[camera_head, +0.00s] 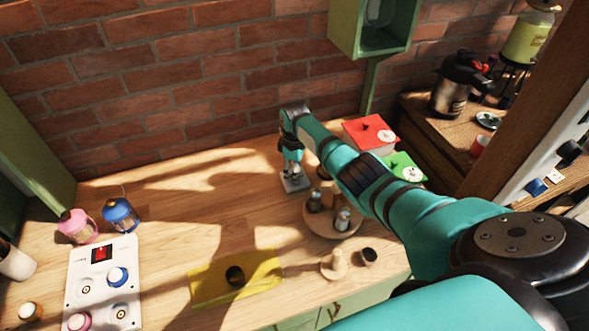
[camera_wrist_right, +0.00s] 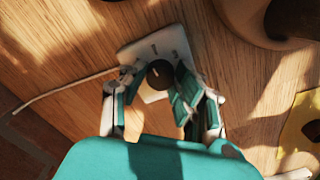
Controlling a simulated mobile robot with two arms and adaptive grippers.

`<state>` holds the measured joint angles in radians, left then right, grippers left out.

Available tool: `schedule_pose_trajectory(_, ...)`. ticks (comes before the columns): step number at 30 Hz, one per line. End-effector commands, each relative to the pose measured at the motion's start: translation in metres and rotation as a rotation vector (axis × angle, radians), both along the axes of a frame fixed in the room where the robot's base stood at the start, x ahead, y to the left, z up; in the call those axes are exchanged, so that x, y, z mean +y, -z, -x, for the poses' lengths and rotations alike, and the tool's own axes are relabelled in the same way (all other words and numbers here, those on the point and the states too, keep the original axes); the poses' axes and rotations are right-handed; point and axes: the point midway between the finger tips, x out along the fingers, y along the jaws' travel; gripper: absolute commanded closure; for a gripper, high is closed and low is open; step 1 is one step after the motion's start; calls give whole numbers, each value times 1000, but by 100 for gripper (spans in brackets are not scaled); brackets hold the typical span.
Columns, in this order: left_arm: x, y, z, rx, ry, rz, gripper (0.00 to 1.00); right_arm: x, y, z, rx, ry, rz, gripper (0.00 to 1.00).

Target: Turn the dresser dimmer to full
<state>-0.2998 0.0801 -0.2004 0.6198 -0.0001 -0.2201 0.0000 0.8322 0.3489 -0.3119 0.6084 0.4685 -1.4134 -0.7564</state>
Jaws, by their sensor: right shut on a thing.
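The dimmer is a small pale plate (camera_head: 302,185) with a dark round knob on the wooden table, near the brick wall. In the right wrist view the plate (camera_wrist_right: 178,40) lies under my fingers, with a cable running off to the left. The dark knob (camera_wrist_right: 160,73) bears a short light mark. My right gripper (camera_head: 291,170) reaches down over the dimmer; in the wrist view its fingers (camera_wrist_right: 158,85) are closed on the knob from both sides. In the head view the gripper hides the knob. My left gripper is out of view.
A round wooden tray (camera_head: 320,222) with shakers is near the gripper. Bare wood lies left of the dimmer.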

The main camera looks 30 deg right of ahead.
Motion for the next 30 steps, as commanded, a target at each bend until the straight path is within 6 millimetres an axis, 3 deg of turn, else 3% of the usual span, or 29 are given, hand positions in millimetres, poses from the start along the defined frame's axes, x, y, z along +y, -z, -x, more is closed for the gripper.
schedule_pose_trajectory(30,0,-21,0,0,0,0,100,0,-2,-2,-4,887,0,100)
